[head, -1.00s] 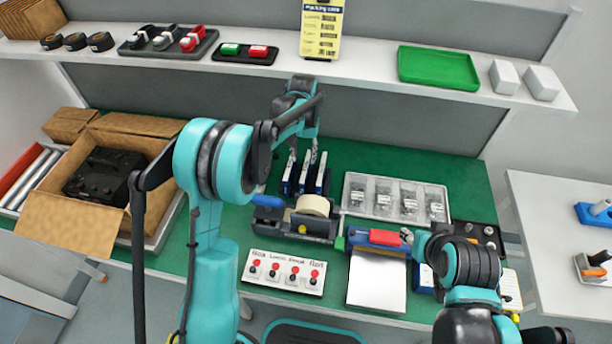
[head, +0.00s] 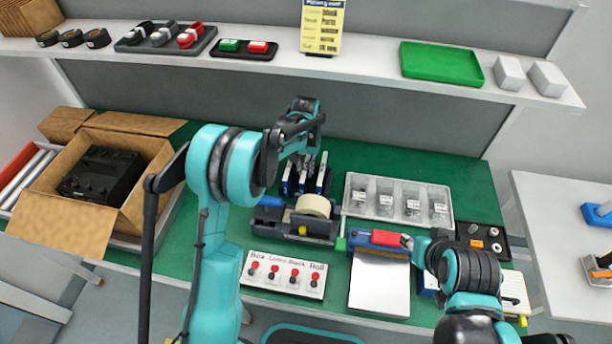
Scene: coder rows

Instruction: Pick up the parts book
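Several slim upright books (head: 287,180) with blue and white spines stand in a row at the back middle of the green bench. I cannot read their labels, so I cannot tell which is the parts book. My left gripper (head: 309,160) points down at the tops of these books, and its fingers look apart. Its tips overlap the books in the picture, so contact is unclear. My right gripper (head: 413,244) is low at the right, by the end of a blue device with a red block (head: 389,238). Its fingers are mostly hidden by my arm.
A tape dispenser (head: 267,218) stands just in front of the books. A grey compartment tray (head: 353,199) is to their right. A button panel (head: 284,274) and a white sheet (head: 379,288) lie in front. An open carton (head: 62,228) is at the left. A shelf (head: 345,69) runs above.

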